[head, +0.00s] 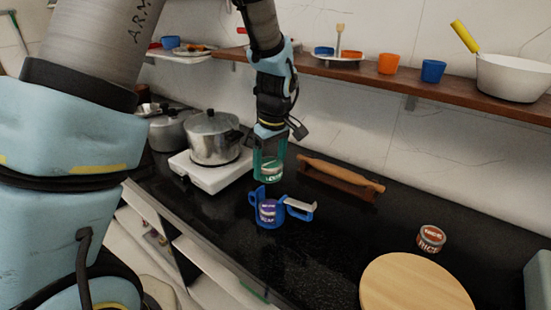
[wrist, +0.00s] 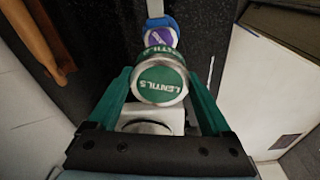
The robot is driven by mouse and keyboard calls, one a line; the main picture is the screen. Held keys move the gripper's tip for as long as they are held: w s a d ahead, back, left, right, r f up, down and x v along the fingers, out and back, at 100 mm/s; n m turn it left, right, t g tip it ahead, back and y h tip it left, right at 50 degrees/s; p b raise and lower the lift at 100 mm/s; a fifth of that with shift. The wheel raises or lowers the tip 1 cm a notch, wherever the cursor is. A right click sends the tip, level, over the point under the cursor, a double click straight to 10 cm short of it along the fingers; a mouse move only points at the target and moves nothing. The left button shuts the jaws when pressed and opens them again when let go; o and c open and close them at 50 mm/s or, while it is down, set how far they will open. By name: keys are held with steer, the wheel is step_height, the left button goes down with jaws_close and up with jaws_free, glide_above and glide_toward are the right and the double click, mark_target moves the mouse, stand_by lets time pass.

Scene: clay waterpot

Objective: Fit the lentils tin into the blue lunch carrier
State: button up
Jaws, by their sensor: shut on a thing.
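My gripper (head: 270,170) points down above the counter, and its green fingers are shut on the lentils tin (head: 272,171). In the wrist view the tin (wrist: 159,80) shows its green lid with the lettering "LENTILS", between the two fingers. The blue lunch carrier (head: 265,219) stands on the counter below the gripper, with an arm or handle reaching to the right. A purple-labelled tin (head: 268,210) sits in the carrier. In the wrist view this purple tin (wrist: 160,38) shows just beyond the lentils tin, and the carrier is mostly hidden.
A rice tin (head: 431,238) and a round wooden board (head: 415,285) are at right. A rolling pin (head: 340,174) on its stand lies behind the carrier. A pot (head: 214,137) stands on a white stove (head: 212,172) at left. A wooden shelf (head: 385,76) runs above. Black counter around the carrier is clear.

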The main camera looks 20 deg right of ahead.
steer(key=shift+f+b, duration=1.55)
steer(key=shift+f, duration=0.55)
steer(key=shift+f, duration=0.4)
steer(key=shift+f+b, duration=0.3)
steer(key=shift+b, duration=0.05)
steer(key=shift+f+b, duration=0.4)
steer(key=shift+f, duration=0.25)
steer(key=shift+f, duration=0.4)
steer(key=shift+f+b, duration=0.35)
steer(key=shift+b, duration=0.1)
steer(key=shift+f, duration=0.25)
stand_by(0.6)
steer(key=shift+f+b, duration=0.6)
steer(key=shift+f, duration=0.1)
